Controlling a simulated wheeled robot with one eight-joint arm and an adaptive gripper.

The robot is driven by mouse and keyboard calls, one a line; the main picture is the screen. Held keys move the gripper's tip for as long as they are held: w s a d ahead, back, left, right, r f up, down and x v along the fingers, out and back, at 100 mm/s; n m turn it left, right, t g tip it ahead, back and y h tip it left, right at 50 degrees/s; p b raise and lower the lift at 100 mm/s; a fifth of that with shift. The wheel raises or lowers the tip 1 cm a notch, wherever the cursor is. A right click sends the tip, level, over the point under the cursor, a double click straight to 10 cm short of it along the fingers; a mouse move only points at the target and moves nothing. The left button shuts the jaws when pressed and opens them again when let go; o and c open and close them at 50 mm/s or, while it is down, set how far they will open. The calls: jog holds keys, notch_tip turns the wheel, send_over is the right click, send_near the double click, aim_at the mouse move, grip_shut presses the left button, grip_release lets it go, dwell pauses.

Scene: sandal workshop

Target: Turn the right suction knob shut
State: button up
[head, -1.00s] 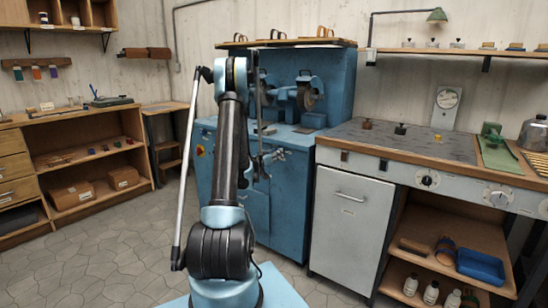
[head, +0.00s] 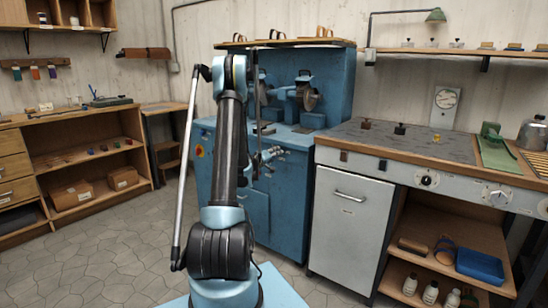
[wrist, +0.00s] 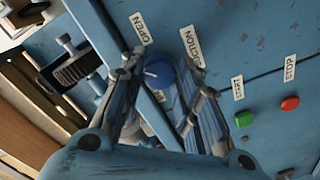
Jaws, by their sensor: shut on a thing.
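The suction knob (wrist: 157,75) is a round blue knob with a white pointer line. It sits on the blue machine panel in the wrist view, beside the "SUCTION" and "OPEN" labels. My gripper (wrist: 162,70) has one finger on each side of the knob and is shut on it. The fingers cover parts of the knob's sides and of the panel below it. In the head view the blue machine (head: 335,90) stands behind my arm. My gripper is at its front there, and the knob is too small and covered to make out.
A green button (wrist: 244,118) and a red button (wrist: 290,104) are right of the gripper, labelled "START" and "STOP". A dark ridged part (wrist: 78,68) sticks out at left. A grey-topped bench (head: 400,138) adjoins the machine at right. Floor (head: 100,240) at left is clear.

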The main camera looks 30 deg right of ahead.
jog(key=shift+w+a+n, duration=0.1)
jog(key=shift+n, duration=4.3)
jog(key=shift+g, duration=0.3)
jog(key=o, duration=1.1)
jog(key=v, duration=1.2)
jog(key=shift+f, duration=0.1)
